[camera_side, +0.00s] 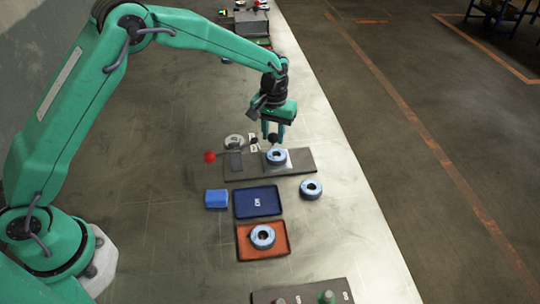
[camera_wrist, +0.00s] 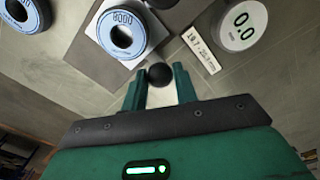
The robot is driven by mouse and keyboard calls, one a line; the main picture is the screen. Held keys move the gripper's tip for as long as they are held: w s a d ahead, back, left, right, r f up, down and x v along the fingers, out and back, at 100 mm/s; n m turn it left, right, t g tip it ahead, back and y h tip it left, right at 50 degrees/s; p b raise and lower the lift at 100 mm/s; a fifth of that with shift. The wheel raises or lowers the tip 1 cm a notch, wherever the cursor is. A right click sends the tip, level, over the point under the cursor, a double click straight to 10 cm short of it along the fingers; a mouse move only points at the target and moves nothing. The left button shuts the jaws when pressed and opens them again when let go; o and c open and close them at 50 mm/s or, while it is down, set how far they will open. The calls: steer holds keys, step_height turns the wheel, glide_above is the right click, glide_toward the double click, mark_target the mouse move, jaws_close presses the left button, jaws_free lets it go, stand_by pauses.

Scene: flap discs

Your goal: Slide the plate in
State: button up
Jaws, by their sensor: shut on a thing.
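A pale square plate (camera_side: 287,163) sits on the grey base (camera_side: 304,160), with a blue-rimmed flap disc (camera_side: 276,156) lying on it. In the wrist view the plate (camera_wrist: 155,33) is partly covered by the disc (camera_wrist: 121,35). A black ball knob (camera_wrist: 160,75) is beside the plate's near edge; its link to the plate is hard to make out. My gripper (camera_side: 273,135) points down just behind the disc. In the wrist view my gripper (camera_wrist: 160,87) has its two green fingers on either side of the knob, shut on it.
A round gauge reading 0.0 (camera_wrist: 242,24) and a label (camera_wrist: 201,50) are beside the base. A red-knobbed lever (camera_side: 210,157) reaches left. Nearby are a loose disc (camera_side: 311,189), blue block (camera_side: 216,199), blue tray (camera_side: 278,208) and orange tray (camera_side: 244,251) holding a disc.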

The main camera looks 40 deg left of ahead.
steer(key=shift+s+a, duration=1)
steer(key=shift+a, duration=0.1)
steer(key=o, duration=0.8)
steer(key=shift+c, duration=0.2)
steer(key=shift+r, duration=0.1)
step_height(320, 180, up, 8)
